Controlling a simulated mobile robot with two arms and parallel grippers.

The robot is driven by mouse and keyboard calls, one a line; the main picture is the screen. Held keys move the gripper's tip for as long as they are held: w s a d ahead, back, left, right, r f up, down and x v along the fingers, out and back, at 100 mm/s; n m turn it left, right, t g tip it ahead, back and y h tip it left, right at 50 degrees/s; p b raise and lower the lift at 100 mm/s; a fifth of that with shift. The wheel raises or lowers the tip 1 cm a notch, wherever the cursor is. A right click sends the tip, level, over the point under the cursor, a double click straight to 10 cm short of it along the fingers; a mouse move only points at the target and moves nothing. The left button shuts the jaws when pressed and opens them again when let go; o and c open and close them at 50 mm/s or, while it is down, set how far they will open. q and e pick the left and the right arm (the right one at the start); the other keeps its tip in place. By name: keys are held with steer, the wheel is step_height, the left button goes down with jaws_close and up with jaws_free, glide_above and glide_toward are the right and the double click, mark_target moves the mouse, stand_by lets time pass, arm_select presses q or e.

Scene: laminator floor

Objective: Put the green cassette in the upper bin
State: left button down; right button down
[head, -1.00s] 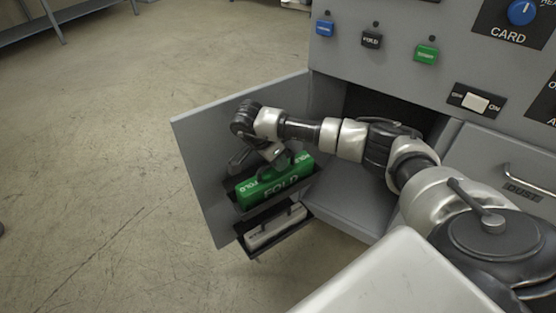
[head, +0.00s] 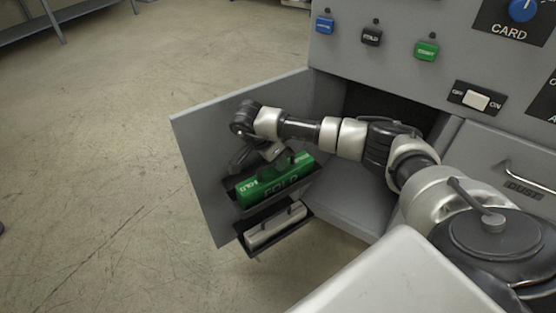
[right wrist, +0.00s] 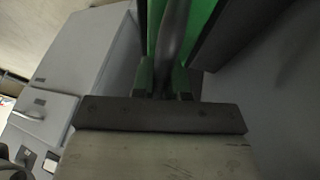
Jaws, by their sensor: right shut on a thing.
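The green cassette (head: 275,186), marked FOLD, sits in the upper bin (head: 312,182) on the inner face of the open grey door (head: 208,150). The bin's dark front edge hides its lower part. My right gripper (head: 277,162) is shut on the cassette from above. In the right wrist view the green cassette (right wrist: 196,28) runs up from my right gripper (right wrist: 163,84). A grey-white cassette (head: 275,228) lies in the lower bin (head: 254,252) beneath. My left gripper is not in view.
The grey machine has an open dark compartment (head: 378,103) behind my right arm. Blue, dark and green buttons and a white switch (head: 476,101) are on its front. A drawer marked DUST (head: 522,190) is at the right. The floor left of the door is clear.

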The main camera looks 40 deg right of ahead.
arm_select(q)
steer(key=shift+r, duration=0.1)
arm_select(e)
steer(key=shift+f, duration=0.15)
steer(key=c, duration=1.1)
jaws_free()
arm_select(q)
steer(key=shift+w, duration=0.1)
arm_select(e)
steer(key=shift+o, duration=0.2)
steer(key=shift+a, duration=0.1)
arm_select(q)
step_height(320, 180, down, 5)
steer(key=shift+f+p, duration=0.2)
steer(key=shift+p, duration=0.55)
arm_select(e)
steer(key=v, duration=1)
steer(key=shift+r, duration=0.4)
